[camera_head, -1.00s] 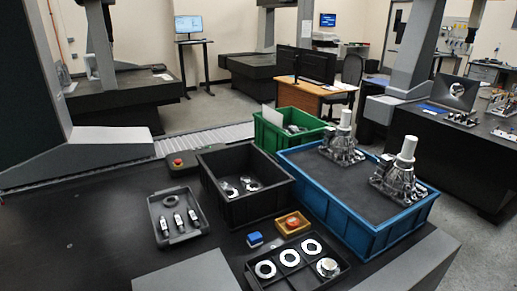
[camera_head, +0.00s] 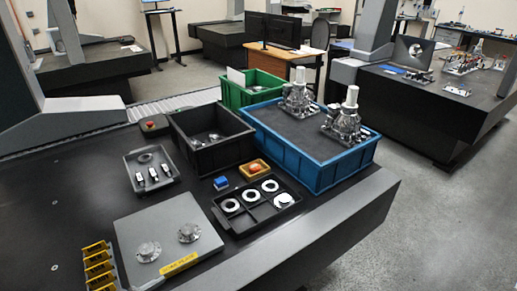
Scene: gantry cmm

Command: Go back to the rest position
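Neither of my grippers nor my arms shows in the head view. The dark table (camera_head: 60,205) in front of me carries the work items. A black tray with compartments (camera_head: 240,232) holds several white rings and a silver round part (camera_head: 284,200). A grey plate (camera_head: 205,240) with two silver flanged parts (camera_head: 148,251) lies near the front, with a yellow label on its edge.
A black crate (camera_head: 178,122), a green crate (camera_head: 232,94) and a blue crate (camera_head: 258,149) with two metal assemblies stand at the back. A grey tray (camera_head: 131,172) holds small parts. A yellow rack (camera_head: 98,262) stands front left. Open floor (camera_head: 435,230) lies right.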

